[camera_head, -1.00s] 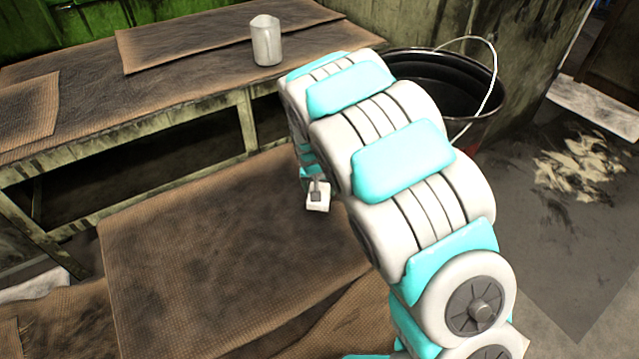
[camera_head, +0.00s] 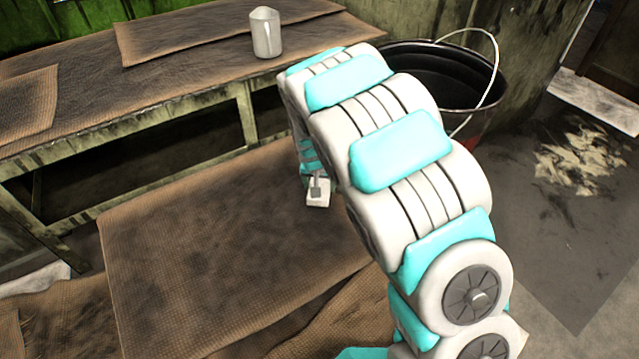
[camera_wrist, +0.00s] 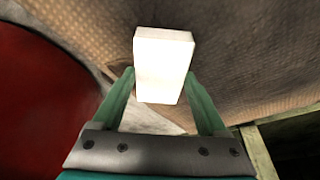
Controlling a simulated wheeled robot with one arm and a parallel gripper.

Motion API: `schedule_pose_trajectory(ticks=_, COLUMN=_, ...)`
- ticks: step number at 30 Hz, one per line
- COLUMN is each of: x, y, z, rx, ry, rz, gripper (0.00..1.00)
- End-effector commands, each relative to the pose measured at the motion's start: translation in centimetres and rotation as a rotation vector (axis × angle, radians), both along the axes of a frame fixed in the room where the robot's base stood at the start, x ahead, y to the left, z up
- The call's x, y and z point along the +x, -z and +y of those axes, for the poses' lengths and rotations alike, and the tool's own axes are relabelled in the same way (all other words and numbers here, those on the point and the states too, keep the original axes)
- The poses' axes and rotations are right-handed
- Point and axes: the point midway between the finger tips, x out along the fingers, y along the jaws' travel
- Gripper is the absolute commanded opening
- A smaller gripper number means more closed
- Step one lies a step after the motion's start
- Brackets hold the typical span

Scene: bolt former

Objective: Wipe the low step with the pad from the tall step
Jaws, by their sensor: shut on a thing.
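The white pad (camera_wrist: 163,65) is a small block held between my gripper's two green fingers (camera_wrist: 160,90) in the wrist view. In the head view the pad (camera_head: 318,193) hangs below my arm, over the right part of the low step (camera_head: 220,240). The low step is covered in brown, dark-stained cloth. I cannot tell whether the pad touches it. The tall step (camera_head: 180,95) stands behind, a wooden bench with brown mats on top. My fingers are mostly hidden behind my arm in the head view.
A black bucket (camera_head: 430,75) with a raised handle stands right of the bench, behind my arm. The left and middle of the low step are clear.

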Motion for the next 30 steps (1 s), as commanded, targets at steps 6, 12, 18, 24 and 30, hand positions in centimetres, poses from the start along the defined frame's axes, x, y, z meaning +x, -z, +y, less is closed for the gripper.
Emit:
schedule_pose_trajectory(ticks=6, x=0.0, y=0.4, z=0.0, rx=0.000, ry=0.000, rz=0.000, gripper=0.31)
schedule_pose_trajectory(ticks=12, x=0.0, y=0.8, z=0.0, rx=0.000, ry=0.000, rz=0.000, gripper=0.31)
schedule_pose_trajectory(ticks=18, x=0.0, y=1.2, z=0.0, rx=0.000, ry=0.000, rz=0.000, gripper=0.31)
schedule_pose_trajectory(ticks=24, x=0.0, y=1.5, z=0.0, rx=0.000, ry=0.000, rz=0.000, gripper=0.31)
schedule_pose_trajectory(ticks=30, x=0.1, y=1.5, z=-0.1, rx=0.000, ry=0.001, rz=0.000, gripper=0.31)
